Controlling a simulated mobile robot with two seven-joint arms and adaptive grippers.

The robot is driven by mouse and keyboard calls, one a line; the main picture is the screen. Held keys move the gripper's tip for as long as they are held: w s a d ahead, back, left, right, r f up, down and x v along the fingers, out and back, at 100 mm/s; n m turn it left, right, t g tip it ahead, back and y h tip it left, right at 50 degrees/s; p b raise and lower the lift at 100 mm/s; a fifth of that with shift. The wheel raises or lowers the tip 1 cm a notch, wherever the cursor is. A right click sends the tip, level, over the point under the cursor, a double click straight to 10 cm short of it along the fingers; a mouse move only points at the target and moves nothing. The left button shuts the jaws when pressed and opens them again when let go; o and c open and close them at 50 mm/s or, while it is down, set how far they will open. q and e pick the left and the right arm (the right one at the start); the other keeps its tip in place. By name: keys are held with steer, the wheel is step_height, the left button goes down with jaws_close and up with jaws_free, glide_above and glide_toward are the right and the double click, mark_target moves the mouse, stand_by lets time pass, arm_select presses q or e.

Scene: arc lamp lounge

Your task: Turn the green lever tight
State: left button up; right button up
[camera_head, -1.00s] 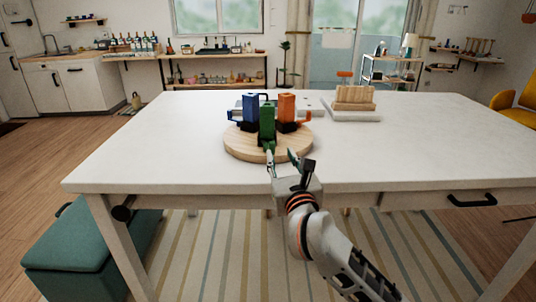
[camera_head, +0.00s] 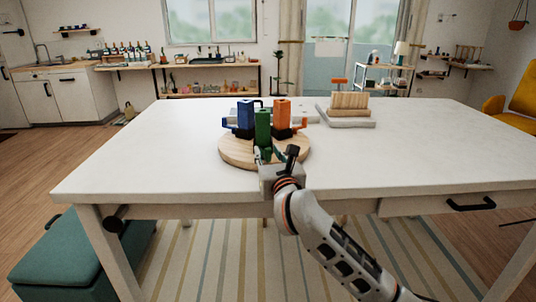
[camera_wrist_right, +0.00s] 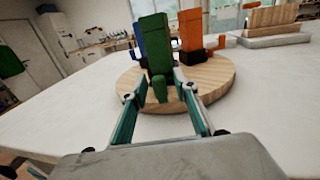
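A green block (camera_head: 263,122) stands on a round wooden board (camera_head: 230,152) on the white table. In the right wrist view its green lever (camera_wrist_right: 160,90) juts toward me and down from the tall green block (camera_wrist_right: 153,40). My right gripper (camera_head: 266,157) is at the front of the board. In the right wrist view its fingers (camera_wrist_right: 162,80) are spread, one on each side of the lever. Whether either finger touches it I cannot tell. In the head view the gripper partly hides the lever. My left gripper is not in view.
A blue block (camera_head: 244,115) and an orange block (camera_head: 282,112), each with a side handle, stand close behind the green one. A wooden piece on a pale slab (camera_head: 345,122) lies at the back right. The table (camera_head: 400,150) is clear on both sides.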

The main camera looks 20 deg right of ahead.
jaws_close()
steer(key=shift+a, duration=0.1)
steer(key=shift+a+r+m+h, duration=0.1)
steer(key=shift+a+m+h, duration=0.25)
steer(key=shift+m+h, duration=0.6)
steer(key=shift+w+a+f+m+g+h, duration=0.15)
steer(key=shift+m+g+h, duration=0.35)
steer(key=shift+h, duration=0.5)
steer(key=shift+s+a+f+m+g+h, duration=0.1)
steer(key=shift+a+m+g+h, duration=0.2)
steer(key=shift+m+h, duration=0.45)
steer(key=shift+r+g+h, duration=0.15)
steer(key=shift+g+h, duration=0.15)
steer(key=shift+h, duration=0.5)
jaws_free()
step_height(320, 180, up, 10)
